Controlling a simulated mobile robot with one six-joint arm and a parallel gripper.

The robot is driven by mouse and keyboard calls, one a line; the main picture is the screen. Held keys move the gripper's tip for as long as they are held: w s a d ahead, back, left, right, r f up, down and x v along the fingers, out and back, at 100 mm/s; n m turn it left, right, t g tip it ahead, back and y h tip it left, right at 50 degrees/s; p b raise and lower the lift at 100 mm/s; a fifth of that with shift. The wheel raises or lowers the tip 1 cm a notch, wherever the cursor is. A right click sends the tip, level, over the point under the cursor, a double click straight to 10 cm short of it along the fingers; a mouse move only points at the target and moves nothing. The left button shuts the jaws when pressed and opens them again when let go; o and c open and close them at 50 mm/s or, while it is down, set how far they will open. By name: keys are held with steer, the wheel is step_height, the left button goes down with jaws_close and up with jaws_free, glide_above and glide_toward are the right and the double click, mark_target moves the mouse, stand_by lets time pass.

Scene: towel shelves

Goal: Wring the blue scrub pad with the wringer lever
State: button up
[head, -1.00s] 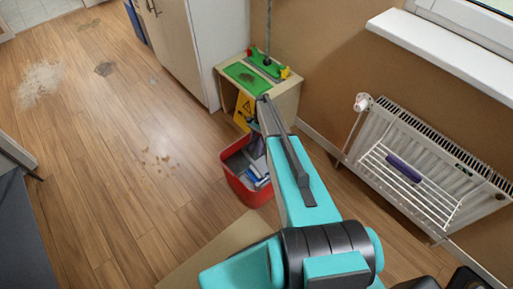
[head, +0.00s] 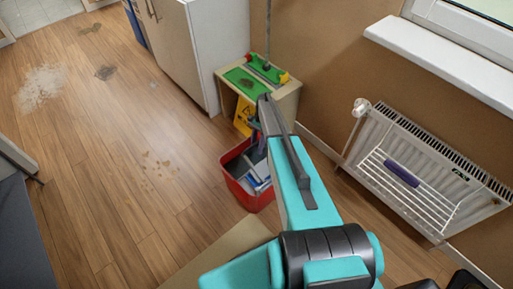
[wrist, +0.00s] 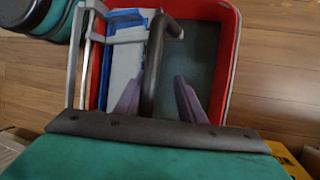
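The red bucket (head: 238,187) stands on the floor below my arm, with grey wringer parts inside it. In the wrist view the bucket (wrist: 234,62) is seen from above. A blue-edged, pale flat piece (wrist: 124,62), probably the blue scrub pad, lies in the wringer on the left. The dark wringer lever (wrist: 157,52) has a bent top end and runs down between my fingers. My gripper (wrist: 160,98) is open, its purple fingers apart on either side of the lever. The lever is nearer the left finger; I cannot tell whether they touch. In the head view my arm partly hides the bucket.
A small cabinet (head: 288,101) with a green top and a yellow sign (head: 243,114) stands behind the bucket. A radiator with a wire rack (head: 415,190) is on the right wall. Stains mark the wooden floor, which is otherwise open to the left.

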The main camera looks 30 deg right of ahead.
steer(key=p+v, duration=0.5)
steer(key=v, duration=0.7)
stand_by(1.6)
steer(key=shift+d, duration=0.1)
stand_by(0.5)
steer(key=b+v, duration=1)
steer(key=v, duration=0.3)
steer(key=shift+d+r, duration=0.2)
steer(key=shift+r, duration=0.05)
stand_by(0.4)
steer(key=shift+w, duration=0.1)
steer(key=shift+c, duration=0.2)
